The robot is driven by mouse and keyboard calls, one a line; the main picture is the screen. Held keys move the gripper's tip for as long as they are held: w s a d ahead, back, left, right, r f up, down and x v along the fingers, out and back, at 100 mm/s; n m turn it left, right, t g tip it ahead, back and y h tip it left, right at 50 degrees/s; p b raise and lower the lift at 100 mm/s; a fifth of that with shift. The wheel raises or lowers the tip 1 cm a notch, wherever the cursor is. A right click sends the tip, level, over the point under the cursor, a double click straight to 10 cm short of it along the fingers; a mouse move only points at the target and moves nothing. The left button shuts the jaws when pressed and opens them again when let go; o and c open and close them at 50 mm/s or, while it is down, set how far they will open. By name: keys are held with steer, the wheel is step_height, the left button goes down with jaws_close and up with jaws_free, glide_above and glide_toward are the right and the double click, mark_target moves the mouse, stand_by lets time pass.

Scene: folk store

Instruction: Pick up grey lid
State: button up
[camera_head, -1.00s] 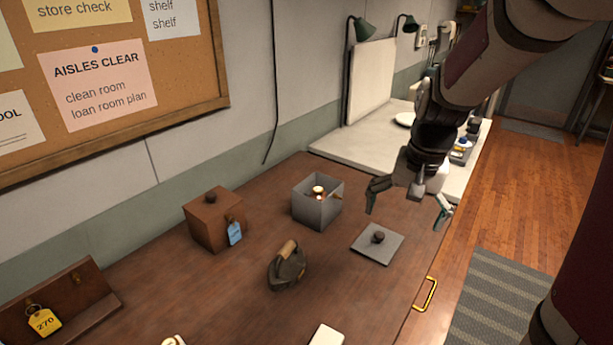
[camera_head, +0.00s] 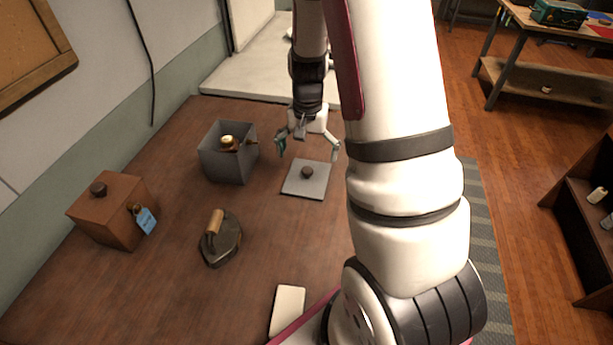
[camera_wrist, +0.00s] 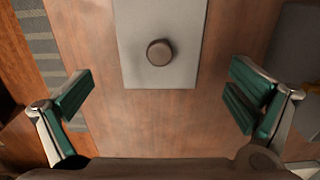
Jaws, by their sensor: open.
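The grey lid (camera_head: 307,187) is a flat square plate with a dark round knob (camera_head: 307,172) at its middle. It lies flat on the brown wooden table. It also shows in the wrist view (camera_wrist: 142,68), at the top middle, with the knob (camera_wrist: 160,52) facing the camera. My gripper (camera_head: 308,152) is open and empty, just behind and above the lid in the head view. In the wrist view my gripper's fingers (camera_wrist: 160,97) are spread wide on either side, and the lid lies beyond them, a little left of centre.
An open grey box (camera_head: 226,165) with small items inside stands left of the lid. An old iron (camera_head: 221,240), a brown lidded box (camera_head: 112,215) with a blue tag, and a pale flat block (camera_head: 287,311) are on the table. Bare wood surrounds the lid.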

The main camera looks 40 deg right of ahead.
mark_target(307, 170)
steer(key=shift+s+f+p, duration=0.1)
steer(key=shift+f+p, duration=0.3)
steer(key=shift+f, duration=3)
steer(key=shift+a, duration=0.1)
steer(key=c, duration=1.5)
steer(key=shift+c, duration=0.2)
